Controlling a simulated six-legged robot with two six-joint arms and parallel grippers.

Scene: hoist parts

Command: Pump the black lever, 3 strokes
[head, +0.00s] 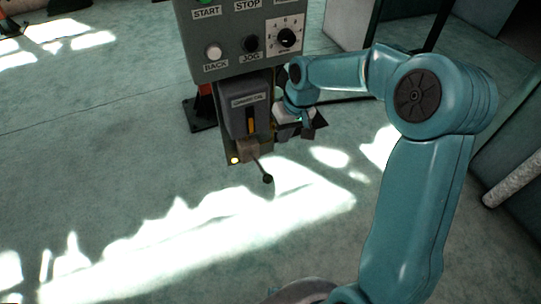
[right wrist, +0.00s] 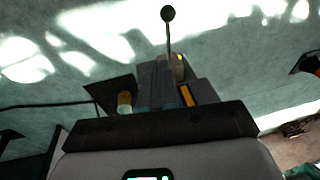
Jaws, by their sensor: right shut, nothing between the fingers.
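The black lever (head: 267,179) is a thin rod with a round black knob, sticking out low from the grey pump unit (head: 237,107) below the control panel. It points down and toward me in the head view. In the right wrist view the lever (right wrist: 168,30) stands up from the top of the unit, with its knob near the upper edge. My right gripper (head: 284,132) is just right of the unit, beside and above the lever's base, apart from the knob. Its fingers (right wrist: 155,82) are shut with nothing between them. My left gripper is in neither view.
The control panel (head: 231,66) with START, STOP, BACK and JOG buttons and a rotary dial is above the unit. A yellow light (head: 235,160) shows beside the lever's base. The floor (head: 110,150) at left and in front is clear, with bright sunlit patches.

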